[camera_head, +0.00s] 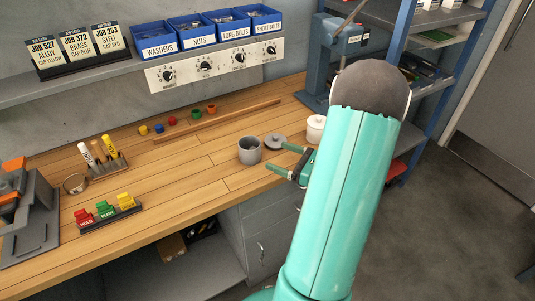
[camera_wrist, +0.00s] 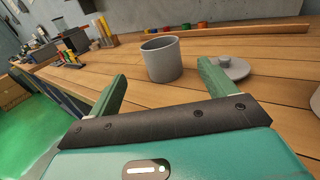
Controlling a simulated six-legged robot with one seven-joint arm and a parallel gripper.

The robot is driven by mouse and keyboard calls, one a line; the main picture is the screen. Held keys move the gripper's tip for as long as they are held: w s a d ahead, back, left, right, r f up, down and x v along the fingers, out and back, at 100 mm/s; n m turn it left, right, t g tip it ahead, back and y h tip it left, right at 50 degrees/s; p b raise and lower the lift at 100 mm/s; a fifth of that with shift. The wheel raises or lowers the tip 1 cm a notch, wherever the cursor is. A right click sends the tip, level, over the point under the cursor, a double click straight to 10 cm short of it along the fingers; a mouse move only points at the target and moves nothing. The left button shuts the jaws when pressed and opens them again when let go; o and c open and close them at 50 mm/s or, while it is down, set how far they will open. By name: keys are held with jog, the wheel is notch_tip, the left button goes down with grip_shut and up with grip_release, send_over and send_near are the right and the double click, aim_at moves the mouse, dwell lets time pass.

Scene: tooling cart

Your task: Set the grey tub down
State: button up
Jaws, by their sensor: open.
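The grey tub (camera_head: 249,152) stands upright on the wooden bench near its front edge. It is open at the top and looks empty. In the wrist view the tub (camera_wrist: 162,62) stands just beyond my fingertips, roughly midway between them. A round grey lid with a knob (camera_head: 275,142) lies on the bench to the right of the tub, and it also shows in the wrist view (camera_wrist: 229,67). My gripper (camera_head: 282,160) is open and empty, with its green fingers pointing at the tub. A small gap separates the fingers from the tub.
A white lidded jar (camera_head: 316,128) stands right of the lid, near my arm. A wooden strip (camera_head: 217,121) and several coloured caps (camera_head: 171,121) lie behind. A marker rack (camera_head: 109,165) and coloured blocks (camera_head: 104,210) are at left. Bench between is clear.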

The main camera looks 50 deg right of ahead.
jog(key=w+a+r+n+g+y, duration=0.1)
jog(key=a+n, duration=0.1)
jog(key=a, duration=0.1)
jog(key=w+a+r+n+g+y, duration=0.1)
jog(key=a+n+g+y, duration=0.1)
jog(key=a, duration=0.2)
jog(key=w+a+r+n+g+y, duration=0.1)
jog(key=a+r+n+y, duration=0.1)
jog(key=a+n, duration=0.1)
jog(key=shift+w+a+g, duration=0.3)
jog(key=shift+a+g, duration=0.1)
jog(key=shift+a, duration=0.25)
jog(key=s+a+r+n+g, duration=0.1)
jog(key=a+r+n+g, duration=0.2)
jog(key=a+n+g, duration=0.75)
jog(key=s+a+r+n+t+h, duration=0.1)
jog(key=s+a+r+n+h, duration=0.3)
jog(key=a+n, duration=0.2)
jog(key=s+a+r+n+t+h, duration=0.2)
jog(key=s+a+r+n+h, duration=0.2)
jog(key=n, duration=0.5)
jog(key=shift+a+r+h, duration=0.15)
jog(key=shift+a+h, duration=0.65)
jog(key=shift+a, duration=0.3)
jog(key=shift+s+d+n+t, duration=0.1)
jog(key=shift+n+t, duration=0.15)
